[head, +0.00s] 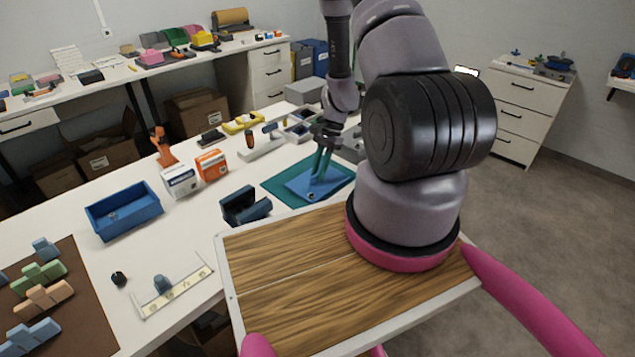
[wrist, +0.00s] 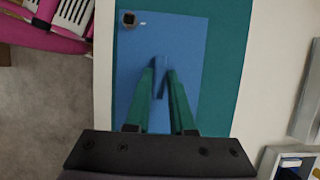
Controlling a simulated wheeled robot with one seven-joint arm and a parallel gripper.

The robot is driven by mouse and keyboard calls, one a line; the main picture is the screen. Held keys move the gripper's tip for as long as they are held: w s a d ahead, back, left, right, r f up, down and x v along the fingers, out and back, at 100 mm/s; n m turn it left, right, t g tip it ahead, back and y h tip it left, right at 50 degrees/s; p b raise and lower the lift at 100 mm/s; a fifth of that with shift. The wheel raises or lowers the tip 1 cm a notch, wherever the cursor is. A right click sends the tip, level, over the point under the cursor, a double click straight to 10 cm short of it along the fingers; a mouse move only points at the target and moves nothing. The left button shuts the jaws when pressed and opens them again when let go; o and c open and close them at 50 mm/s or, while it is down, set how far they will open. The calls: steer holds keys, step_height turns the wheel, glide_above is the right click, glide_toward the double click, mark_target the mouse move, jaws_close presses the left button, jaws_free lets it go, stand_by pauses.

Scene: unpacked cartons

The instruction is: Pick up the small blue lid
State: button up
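The blue lid (wrist: 195,45) is a flat rectangular plate on a teal mat (wrist: 232,35), with a narrow raised blue ridge near its middle. In the head view the lid (head: 301,186) lies on the mat at the table's far right part. My gripper (wrist: 160,78) points down at it, with its green fingers on both sides of the ridge. In the head view my gripper (head: 318,177) reaches down to the plate. I cannot tell whether the fingertips press on the ridge or leave a small gap. A small dark round piece (wrist: 129,19) sits at the lid's corner.
A dark blue holder (head: 243,205) stands left of the mat. Orange (head: 212,165) and white (head: 180,181) boxes and a blue bin (head: 124,212) stand further left. Grey trays (head: 300,125) lie behind the mat. My wood-topped base is in front.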

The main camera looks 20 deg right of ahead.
jaws_close()
step_height(320, 180, up, 10)
stand_by(0.6)
